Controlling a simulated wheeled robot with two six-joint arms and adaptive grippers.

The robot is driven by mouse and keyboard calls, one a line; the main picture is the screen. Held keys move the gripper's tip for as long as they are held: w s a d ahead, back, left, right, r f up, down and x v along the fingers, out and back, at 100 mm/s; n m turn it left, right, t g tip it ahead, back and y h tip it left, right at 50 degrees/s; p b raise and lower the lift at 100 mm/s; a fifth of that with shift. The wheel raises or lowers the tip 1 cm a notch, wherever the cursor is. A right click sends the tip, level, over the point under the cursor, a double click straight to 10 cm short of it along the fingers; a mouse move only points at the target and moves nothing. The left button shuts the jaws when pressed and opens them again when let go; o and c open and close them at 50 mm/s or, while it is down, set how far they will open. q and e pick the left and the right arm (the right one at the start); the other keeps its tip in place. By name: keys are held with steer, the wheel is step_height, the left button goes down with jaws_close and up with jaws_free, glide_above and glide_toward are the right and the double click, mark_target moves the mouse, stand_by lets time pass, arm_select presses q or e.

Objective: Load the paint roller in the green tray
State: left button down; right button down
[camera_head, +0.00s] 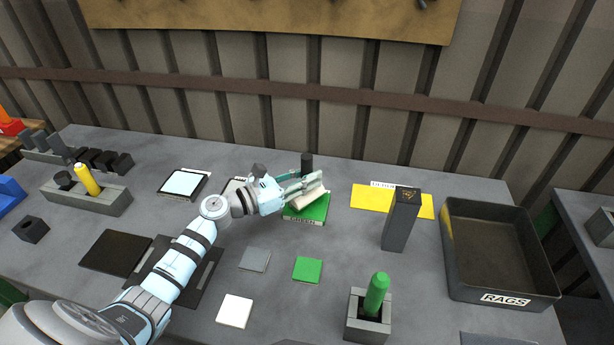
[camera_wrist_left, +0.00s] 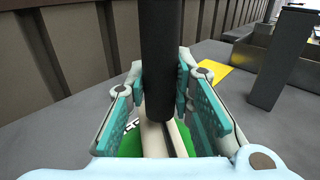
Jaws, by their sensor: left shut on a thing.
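The green tray (camera_head: 305,213), labelled GREEN, lies on the table near its middle. My left gripper (camera_head: 306,186) is over it, shut on the dark upright handle of the paint roller. The handle top (camera_head: 307,162) shows behind the fingers. In the left wrist view the handle (camera_wrist_left: 160,60) stands between the teal finger pads. The pale roller head (camera_wrist_left: 153,140) is below it, over the green surface (camera_wrist_left: 130,146). I cannot tell whether the roller head touches the green. My fingers hide part of the roller. My right gripper is not in view.
A yellow sheet (camera_head: 370,198) and a dark upright block (camera_head: 401,222) stand to the right, with the RAGS bin (camera_head: 500,292) beyond. A green peg (camera_head: 377,292) in a grey holder (camera_head: 367,322) is in front. Small green (camera_head: 307,270), grey (camera_head: 255,259) and white (camera_head: 235,310) squares lie nearby.

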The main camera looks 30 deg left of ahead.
mark_target(307, 156)
arm_select(q)
step_height(307, 156, up, 7)
steer(key=p, duration=0.4)
steer(key=shift+f+p, duration=0.2)
steer(key=shift+p, duration=0.2)
steer(key=shift+f, duration=0.1)
